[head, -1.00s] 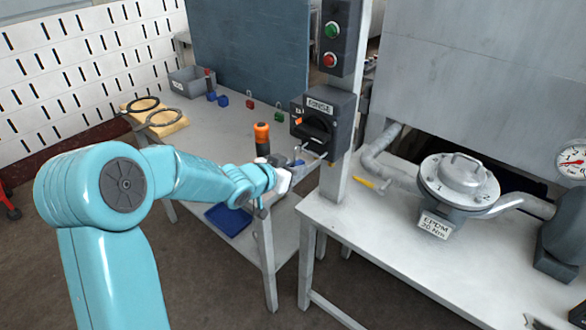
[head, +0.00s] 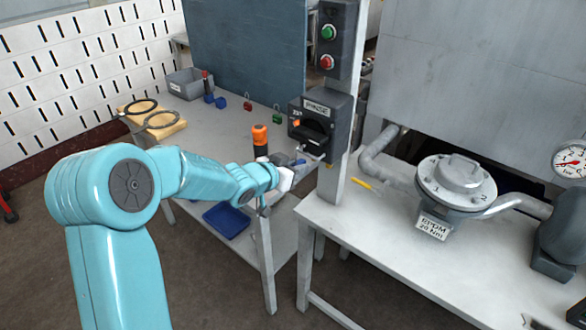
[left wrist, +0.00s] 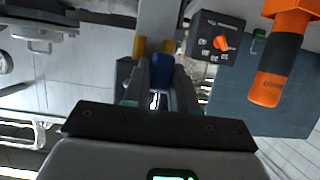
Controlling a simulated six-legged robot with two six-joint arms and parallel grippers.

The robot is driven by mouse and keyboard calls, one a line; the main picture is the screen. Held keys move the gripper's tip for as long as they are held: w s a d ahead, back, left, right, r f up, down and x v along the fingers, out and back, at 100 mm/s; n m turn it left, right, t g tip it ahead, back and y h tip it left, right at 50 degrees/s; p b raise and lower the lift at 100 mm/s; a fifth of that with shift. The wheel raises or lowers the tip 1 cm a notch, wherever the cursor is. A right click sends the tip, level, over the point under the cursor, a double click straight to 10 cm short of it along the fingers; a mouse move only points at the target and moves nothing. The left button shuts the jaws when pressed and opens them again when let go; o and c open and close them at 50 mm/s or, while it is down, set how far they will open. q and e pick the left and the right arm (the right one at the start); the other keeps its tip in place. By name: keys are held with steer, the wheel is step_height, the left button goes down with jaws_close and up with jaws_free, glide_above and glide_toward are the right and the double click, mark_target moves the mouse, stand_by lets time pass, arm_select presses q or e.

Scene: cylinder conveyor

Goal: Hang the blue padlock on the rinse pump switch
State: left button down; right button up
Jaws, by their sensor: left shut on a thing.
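The rinse pump switch (head: 340,128) is a dark box labelled RINSE with a black handle, fixed on the grey post. My left gripper (head: 304,166) is close below its front. It is shut on the blue padlock (head: 299,162), which is small and partly hidden in the head view. In the left wrist view the blue padlock (left wrist: 162,72) sits between my left fingers (left wrist: 161,88). A thin metal part lies between the gripper and the switch handle. I cannot tell whether the shackle touches or passes through the switch. My right gripper is not in view.
An orange-and-black upright tool (head: 260,138) stands just left of the gripper; it is large in the left wrist view (left wrist: 275,65). Red (head: 248,106) and green (head: 277,118) padlocks stand behind. A round valve (head: 456,185) is on the right bench. A dark box with an orange knob (left wrist: 210,52) shows too.

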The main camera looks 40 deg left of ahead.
arm_select(q)
steer(key=shift+w+d, duration=0.1)
steer(key=shift+w, duration=1.1)
steer(key=shift+p, duration=0.3)
steer(key=shift+f, duration=0.15)
steer(key=shift+f+b, duration=1.3)
steer(key=c, duration=0.8)
jaws_free()
